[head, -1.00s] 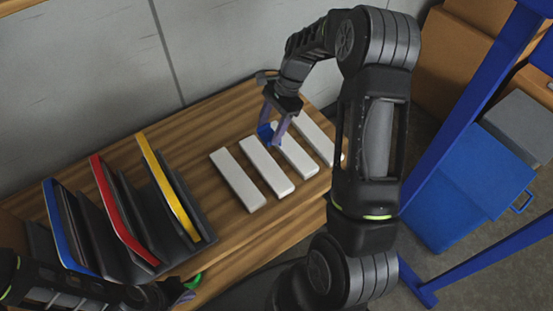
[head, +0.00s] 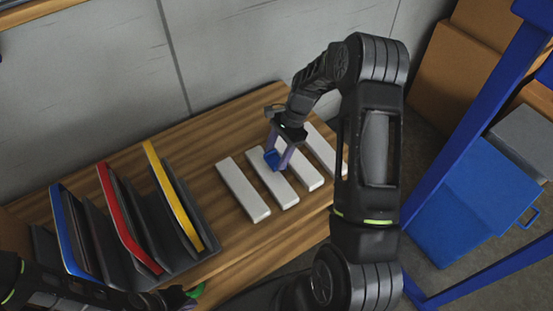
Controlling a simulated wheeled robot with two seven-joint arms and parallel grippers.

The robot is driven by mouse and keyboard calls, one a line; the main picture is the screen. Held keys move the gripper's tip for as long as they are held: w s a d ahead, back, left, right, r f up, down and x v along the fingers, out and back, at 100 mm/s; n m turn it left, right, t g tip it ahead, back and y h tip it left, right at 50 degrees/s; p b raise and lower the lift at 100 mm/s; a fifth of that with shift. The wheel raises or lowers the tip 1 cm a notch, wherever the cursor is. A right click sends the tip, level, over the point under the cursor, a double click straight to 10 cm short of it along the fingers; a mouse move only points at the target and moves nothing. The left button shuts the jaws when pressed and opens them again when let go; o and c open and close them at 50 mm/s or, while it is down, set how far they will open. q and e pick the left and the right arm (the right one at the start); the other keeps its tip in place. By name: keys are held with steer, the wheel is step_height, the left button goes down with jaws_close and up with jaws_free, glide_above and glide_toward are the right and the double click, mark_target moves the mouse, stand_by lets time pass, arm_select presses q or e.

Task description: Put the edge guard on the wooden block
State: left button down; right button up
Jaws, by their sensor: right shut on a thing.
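Several white bar-shaped blocks lie side by side on the wooden table, the leftmost one (head: 243,191) bare. No block in plain wood colour shows apart from the table. My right gripper (head: 279,160) is shut on a small blue piece (head: 271,157), which may be the edge guard. It holds the piece at the second white block (head: 284,194) from the left, over its far half. I cannot tell whether the piece touches the block. My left gripper (head: 186,296) is at the bottom edge, mostly cut off.
A dark rack (head: 207,220) with blue (head: 67,229), red (head: 118,213) and yellow (head: 174,196) edged panels stands on the table's left. The grey wall is close behind. A blue bin (head: 478,195) and blue frame (head: 470,110) are at the right.

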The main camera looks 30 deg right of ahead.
mark_target(276, 160)
steer(key=shift+f, duration=1.45)
steer(key=shift+f, duration=0.2)
steer(key=o, duration=1.4)
steer(key=shift+c, duration=0.2)
steer(key=shift+r, duration=0.1)
steer(key=v, duration=1.2)
steer(key=shift+r, duration=0.1)
steer(key=shift+c, duration=0.6)
